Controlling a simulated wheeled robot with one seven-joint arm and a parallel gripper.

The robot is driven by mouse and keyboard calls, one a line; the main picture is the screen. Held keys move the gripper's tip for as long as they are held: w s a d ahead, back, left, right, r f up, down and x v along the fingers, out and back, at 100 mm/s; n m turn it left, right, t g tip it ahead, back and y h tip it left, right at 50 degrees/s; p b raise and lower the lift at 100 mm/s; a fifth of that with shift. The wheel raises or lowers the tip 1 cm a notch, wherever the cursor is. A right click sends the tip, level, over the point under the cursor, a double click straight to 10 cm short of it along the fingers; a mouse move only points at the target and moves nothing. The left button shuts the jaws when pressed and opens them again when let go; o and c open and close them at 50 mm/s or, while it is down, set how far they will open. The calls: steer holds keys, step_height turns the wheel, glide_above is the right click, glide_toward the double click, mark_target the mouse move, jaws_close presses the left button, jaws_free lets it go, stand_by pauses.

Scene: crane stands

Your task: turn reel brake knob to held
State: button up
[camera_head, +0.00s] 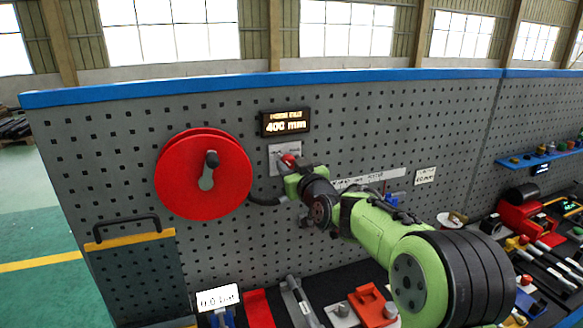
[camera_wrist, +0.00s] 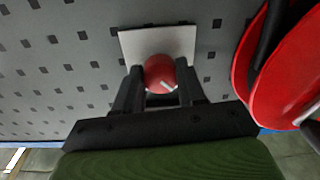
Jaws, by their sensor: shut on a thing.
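The reel brake knob is a small red round knob (camera_wrist: 160,72) with a white pointer line, on a pale square plate (camera_wrist: 184,42) fixed to the pegboard. In the head view the knob (camera_head: 289,160) shows just beyond the fingers, below the display. My gripper (camera_wrist: 158,92) has one black finger on each side of the knob and is shut on it. The pointer line slants in the wrist view; the plate's markings are too small to read. The red reel (camera_head: 182,178) with a dark crank handle (camera_head: 211,160) is left of the knob in the head view.
A display (camera_head: 286,122) reading 400 mm hangs above the knob. A black handle (camera_head: 122,231) sits at lower left. The pegboard around the knob is mostly clear.

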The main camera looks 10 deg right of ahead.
steer(key=m+b, duration=0.2)
steer(key=m, duration=0.2)
steer(key=shift+f+b, duration=0.15)
steer(key=shift+b, duration=0.25)
steer(key=m+b, duration=0.1)
steer(key=m, duration=0.4)
steer(key=shift+b, duration=0.4)
steer(key=m+b, duration=0.1)
steer(key=m, duration=0.3)
steer(key=shift+m, duration=0.3)
steer(key=shift+m+b, duration=0.4)
steer(key=shift+m, duration=1.6)
steer(key=o, duration=1.1)
steer(key=shift+c, duration=0.2)
steer(key=s+d+b, duration=0.1)
steer(key=s+b, duration=0.1)
steer(key=s, duration=1.3)
steer(key=shift+s+d+f, duration=0.2)
steer(key=shift+s+d, duration=0.15)
steer(key=shift+d, duration=0.05)
